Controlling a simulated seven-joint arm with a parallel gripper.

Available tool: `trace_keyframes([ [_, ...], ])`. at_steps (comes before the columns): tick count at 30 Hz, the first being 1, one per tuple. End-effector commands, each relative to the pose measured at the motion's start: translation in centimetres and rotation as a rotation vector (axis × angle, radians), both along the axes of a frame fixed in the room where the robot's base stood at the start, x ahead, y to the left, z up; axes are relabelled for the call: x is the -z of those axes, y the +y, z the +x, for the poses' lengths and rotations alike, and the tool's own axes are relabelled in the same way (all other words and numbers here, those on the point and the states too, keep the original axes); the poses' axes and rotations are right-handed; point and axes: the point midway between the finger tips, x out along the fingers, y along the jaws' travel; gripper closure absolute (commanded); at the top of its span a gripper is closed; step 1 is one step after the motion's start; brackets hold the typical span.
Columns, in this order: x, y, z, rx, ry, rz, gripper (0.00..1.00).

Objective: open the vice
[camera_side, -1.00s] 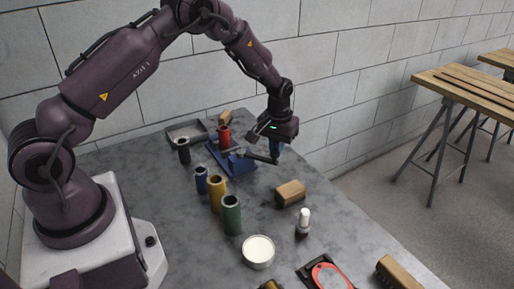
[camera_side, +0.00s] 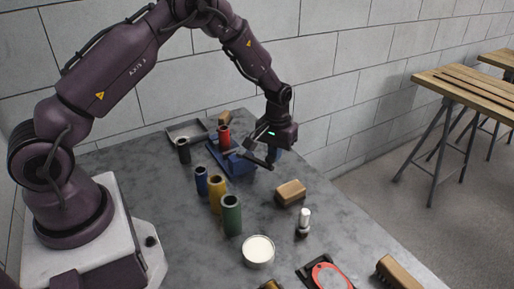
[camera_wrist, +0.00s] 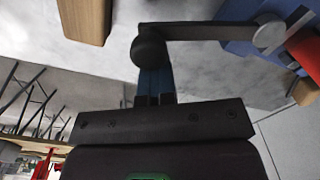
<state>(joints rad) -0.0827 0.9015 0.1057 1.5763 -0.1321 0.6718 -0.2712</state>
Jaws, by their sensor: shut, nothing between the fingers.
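The blue vice (camera_side: 240,166) sits on the grey table below my gripper in the side view. Its blue body also shows at the upper right of the wrist view (camera_wrist: 240,46). A dark lever handle (camera_wrist: 205,32) runs from a round grey hub (camera_wrist: 269,35) to a dark knob (camera_wrist: 149,48). My gripper (camera_wrist: 155,83) is shut, its blue fingers close at the knob with nothing between them; whether they touch it I cannot tell. In the side view my gripper (camera_side: 273,154) is low beside the vice's right side, partly hiding the handle.
A red cylinder (camera_side: 224,137) stands by the vice. Black (camera_side: 183,151), blue (camera_side: 201,181), yellow (camera_side: 217,195) and green (camera_side: 231,216) cylinders stand to the left and front. A grey tray (camera_side: 188,131) is behind.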

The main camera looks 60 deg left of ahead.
Motion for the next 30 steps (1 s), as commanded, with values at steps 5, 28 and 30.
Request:
trace_keyframes([
  [5,0.1,-1.0,-0.8,0.004,0.006,-0.006,1.0],
  [28,0.0,-1.5,-2.2,0.001,0.003,-0.003,1.0],
  [30,0.0,-1.6,-2.5,0.001,0.002,-0.002,1.0],
])
